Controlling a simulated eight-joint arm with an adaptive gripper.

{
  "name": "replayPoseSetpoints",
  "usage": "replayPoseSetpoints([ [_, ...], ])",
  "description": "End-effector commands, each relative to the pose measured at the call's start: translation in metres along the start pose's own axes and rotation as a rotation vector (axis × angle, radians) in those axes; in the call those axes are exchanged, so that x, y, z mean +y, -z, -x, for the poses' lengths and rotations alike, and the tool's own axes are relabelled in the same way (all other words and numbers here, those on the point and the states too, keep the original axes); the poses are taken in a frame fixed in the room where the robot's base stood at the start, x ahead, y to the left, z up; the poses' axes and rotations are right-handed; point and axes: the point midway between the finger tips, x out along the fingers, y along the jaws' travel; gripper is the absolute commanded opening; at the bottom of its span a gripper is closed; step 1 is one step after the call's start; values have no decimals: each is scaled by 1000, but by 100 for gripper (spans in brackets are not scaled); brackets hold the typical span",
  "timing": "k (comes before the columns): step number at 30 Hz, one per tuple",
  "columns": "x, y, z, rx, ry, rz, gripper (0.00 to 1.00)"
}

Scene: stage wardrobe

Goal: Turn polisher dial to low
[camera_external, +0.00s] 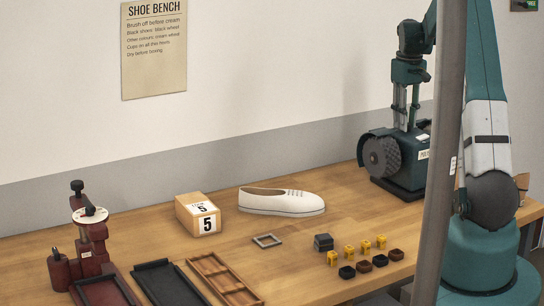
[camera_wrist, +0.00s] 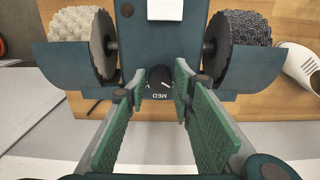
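The shoe polisher (camera_external: 405,170) is a dark teal machine at the back right of the bench. In the wrist view its body (camera_wrist: 160,35) lies below me, with a cream wheel (camera_wrist: 80,42) on the left and a dark wheel (camera_wrist: 238,42) on the right. Its dark dial (camera_wrist: 160,77) shows between my fingertips, with the label MED beside it; other labels are hidden and the pointer's setting is unclear. My gripper (camera_wrist: 161,75) is open, its green-padded fingers on either side of the dial; I cannot tell whether they touch it. The external view shows my gripper (camera_external: 404,108) pointing down at the polisher.
A white shoe (camera_external: 282,202) and a number box (camera_external: 198,214) stand on the bench (camera_external: 150,240). Dark trays and a wooden tray (camera_external: 224,280) lie at the front, beside a dark red device (camera_external: 90,240). Small yellow and dark blocks lie in front of the polisher. A grey post (camera_external: 446,150) crosses the external view.

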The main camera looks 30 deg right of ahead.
Motion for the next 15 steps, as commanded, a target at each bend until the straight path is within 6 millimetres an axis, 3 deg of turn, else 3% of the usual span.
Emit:
replayPoseSetpoints([
  [1,0,0,0,0,0,0,18],
  [3,0,0,0,0,0,0,8],
  [15,0,0,-2,0,0,-83,8],
])
